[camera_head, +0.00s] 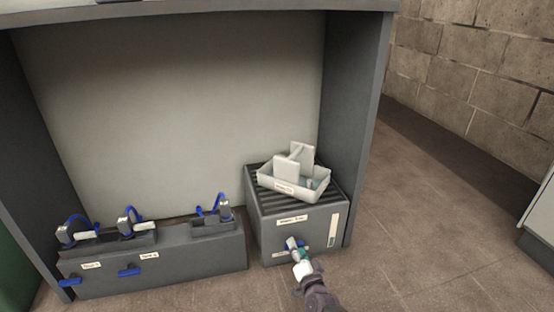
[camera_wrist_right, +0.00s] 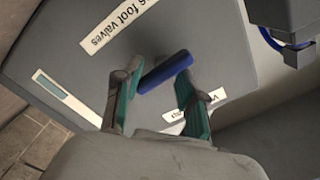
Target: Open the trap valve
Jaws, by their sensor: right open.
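A blue valve handle (camera_head: 291,243) is on the front face of a grey box (camera_head: 330,218) at the right of the bay. My right gripper (camera_head: 299,250) is right at this handle. In the right wrist view the blue handle (camera_wrist_right: 165,72) lies between the teal-lined fingertips of my right gripper (camera_wrist_right: 160,78). The fingers stand apart, one on each side of it; I cannot tell whether they touch it. A small label (camera_wrist_right: 196,110) beside the handle is partly covered by a finger. My left gripper is not in view.
A white tray (camera_head: 318,192) holding white pieces sits on the ribbed box top. A low grey unit (camera_head: 205,262) to the left carries several blue-tubed fittings and two blue handles (camera_head: 129,271). A grey side panel (camera_head: 352,130) stands right of the box.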

